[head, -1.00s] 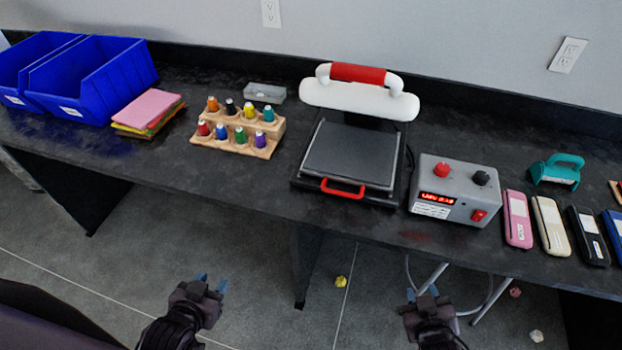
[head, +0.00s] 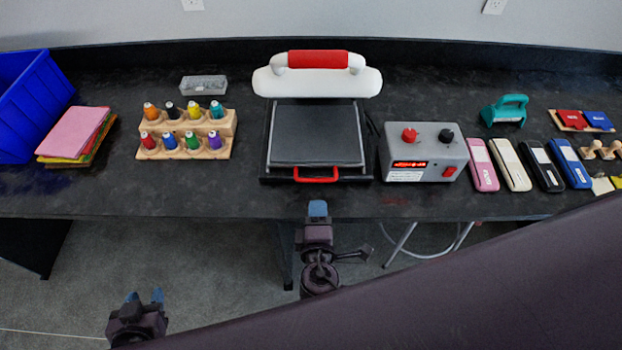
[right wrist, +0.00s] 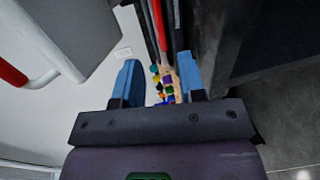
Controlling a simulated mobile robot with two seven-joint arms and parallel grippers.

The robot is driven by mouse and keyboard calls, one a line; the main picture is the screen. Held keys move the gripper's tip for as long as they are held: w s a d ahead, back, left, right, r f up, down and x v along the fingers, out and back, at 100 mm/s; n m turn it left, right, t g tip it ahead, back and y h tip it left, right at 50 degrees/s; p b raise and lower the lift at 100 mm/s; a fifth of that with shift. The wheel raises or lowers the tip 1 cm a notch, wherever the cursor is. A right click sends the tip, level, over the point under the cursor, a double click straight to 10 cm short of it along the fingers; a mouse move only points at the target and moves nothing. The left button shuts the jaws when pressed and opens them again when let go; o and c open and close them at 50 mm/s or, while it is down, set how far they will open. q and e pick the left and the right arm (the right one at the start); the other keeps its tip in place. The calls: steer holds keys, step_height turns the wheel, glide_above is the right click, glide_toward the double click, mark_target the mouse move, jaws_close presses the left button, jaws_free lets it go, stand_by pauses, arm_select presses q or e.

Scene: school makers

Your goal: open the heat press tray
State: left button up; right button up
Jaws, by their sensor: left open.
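The heat press stands on the black table, with its white lid and red grip (head: 318,80) tipped up at the back. Its dark grey tray (head: 316,135) lies within the base, with a red handle (head: 316,178) at the front edge. My right gripper (head: 318,208) is just in front of and below that handle, apart from it in the head view. In the right wrist view its blue fingers (right wrist: 159,75) are spread, with nothing held. The press is at the upper left there. My left gripper (head: 143,297) is open and empty, low at the left, off the table.
A grey control box (head: 423,152) stands close to the right of the press, with several staplers beyond. The table front edge (head: 100,205) lies between the grippers and the objects.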

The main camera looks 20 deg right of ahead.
steer(key=p+x, duration=0.1)
steer(key=x, duration=0.9)
steer(key=shift+w, duration=0.2)
jaws_close()
